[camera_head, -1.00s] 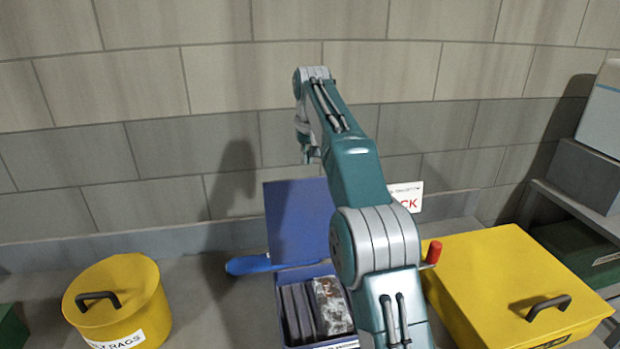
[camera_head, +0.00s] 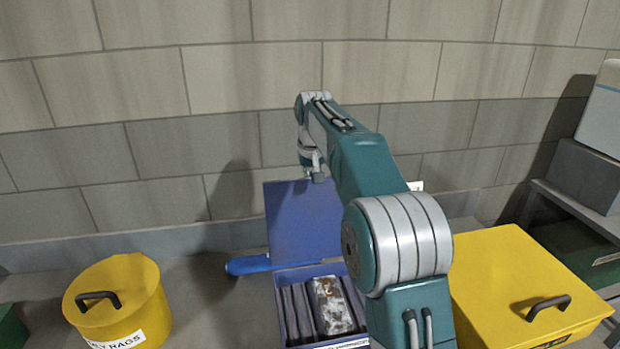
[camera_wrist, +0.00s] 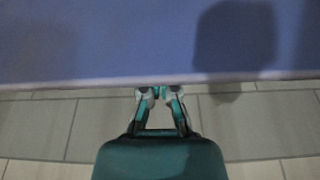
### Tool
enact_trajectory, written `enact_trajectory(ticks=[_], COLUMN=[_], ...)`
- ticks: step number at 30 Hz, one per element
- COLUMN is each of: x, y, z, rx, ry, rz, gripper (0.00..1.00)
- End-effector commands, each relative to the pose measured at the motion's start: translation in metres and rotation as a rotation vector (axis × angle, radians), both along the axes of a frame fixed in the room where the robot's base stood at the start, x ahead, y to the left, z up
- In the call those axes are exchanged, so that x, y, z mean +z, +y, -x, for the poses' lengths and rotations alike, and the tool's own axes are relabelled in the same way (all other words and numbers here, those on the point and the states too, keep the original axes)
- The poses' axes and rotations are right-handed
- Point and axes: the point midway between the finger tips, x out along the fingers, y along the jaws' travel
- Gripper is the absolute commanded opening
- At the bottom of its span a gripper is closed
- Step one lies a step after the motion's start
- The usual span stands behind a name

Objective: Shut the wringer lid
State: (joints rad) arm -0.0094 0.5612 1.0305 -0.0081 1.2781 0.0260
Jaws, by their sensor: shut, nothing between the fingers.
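The blue lid (camera_head: 290,228) stands open and upright at the back of a blue box (camera_head: 322,270). I take it as the wringer lid. The box holds dark upright slabs (camera_head: 297,312) and a mottled grey and brown block (camera_head: 332,305). My gripper (camera_head: 315,176) is at the lid's top edge. In the wrist view the lid (camera_wrist: 110,40) fills the upper part, and the shut, empty fingertips (camera_wrist: 160,89) are at its edge. I cannot tell whether they touch it. My arm hides the box's right side.
A blue handle-like piece (camera_head: 250,265) lies left of the lid. A yellow round bin (camera_head: 120,300) stands at left and a yellow box (camera_head: 510,270) with a black handle at right. The tiled wall (camera_head: 160,150) is close behind. Bench surface between bin and blue box is clear.

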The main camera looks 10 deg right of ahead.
Motion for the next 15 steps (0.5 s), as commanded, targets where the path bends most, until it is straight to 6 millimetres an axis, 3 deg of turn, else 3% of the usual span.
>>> enact_trajectory(ticks=[15], x=[0.0056], y=[-0.0001], z=[0.0041], rx=[0.000], ry=[-0.048], rz=[0.000], gripper=[0.00])
